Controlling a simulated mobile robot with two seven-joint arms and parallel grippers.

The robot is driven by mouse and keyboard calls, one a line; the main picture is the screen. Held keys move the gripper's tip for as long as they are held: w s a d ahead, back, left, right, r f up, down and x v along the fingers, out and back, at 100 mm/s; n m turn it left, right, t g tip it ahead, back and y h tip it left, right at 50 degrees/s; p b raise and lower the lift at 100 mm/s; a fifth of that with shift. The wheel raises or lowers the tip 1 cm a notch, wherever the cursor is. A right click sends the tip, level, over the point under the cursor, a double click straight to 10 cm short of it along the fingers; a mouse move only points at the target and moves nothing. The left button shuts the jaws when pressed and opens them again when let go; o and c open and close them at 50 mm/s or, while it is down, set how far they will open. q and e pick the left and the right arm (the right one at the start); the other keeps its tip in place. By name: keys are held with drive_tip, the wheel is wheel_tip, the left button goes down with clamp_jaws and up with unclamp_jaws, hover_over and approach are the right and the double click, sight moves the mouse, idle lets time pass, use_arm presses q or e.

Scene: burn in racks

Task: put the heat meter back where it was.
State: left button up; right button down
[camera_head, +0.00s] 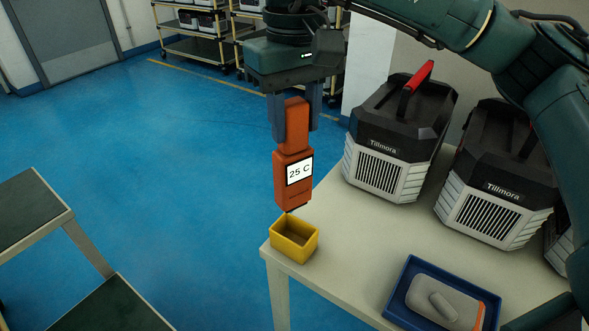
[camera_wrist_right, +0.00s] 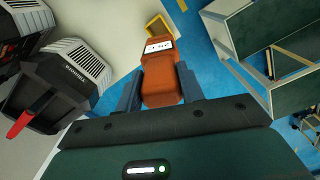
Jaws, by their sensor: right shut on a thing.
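The heat meter (camera_head: 293,165) is orange, with a white screen reading "25 C". My right gripper (camera_head: 293,118) points down and is shut on the meter's upper end, holding it upright. The meter's dark lower tip is just above the small yellow open box (camera_head: 294,238) at the table's near left corner; whether the tip is inside the rim I cannot tell. In the right wrist view, the meter (camera_wrist_right: 160,75) lies between the fingers, with the yellow box (camera_wrist_right: 157,27) beyond its far end. My left gripper does not show.
Two black and white Tillmora units (camera_head: 388,150) (camera_head: 497,185) stand on the pale table (camera_head: 350,235), with part of another at the right edge. A blue tray (camera_head: 404,291) holds a grey device. Dark-topped tables (camera_head: 28,215) stand at left. Racks (camera_head: 195,45) are at the back.

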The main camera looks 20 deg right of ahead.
sight(295, 151)
wheel_tip(295, 151, down, 5)
drive_tip(key=shift+f, duration=0.1)
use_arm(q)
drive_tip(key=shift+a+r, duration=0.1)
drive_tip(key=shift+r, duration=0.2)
use_arm(e)
drive_tip(key=shift+f, duration=0.3)
drive_tip(key=shift+f+b, duration=0.4)
drive_tip(key=shift+b, duration=0.15)
drive_tip(key=c, duration=0.9)
unclamp_jaws()
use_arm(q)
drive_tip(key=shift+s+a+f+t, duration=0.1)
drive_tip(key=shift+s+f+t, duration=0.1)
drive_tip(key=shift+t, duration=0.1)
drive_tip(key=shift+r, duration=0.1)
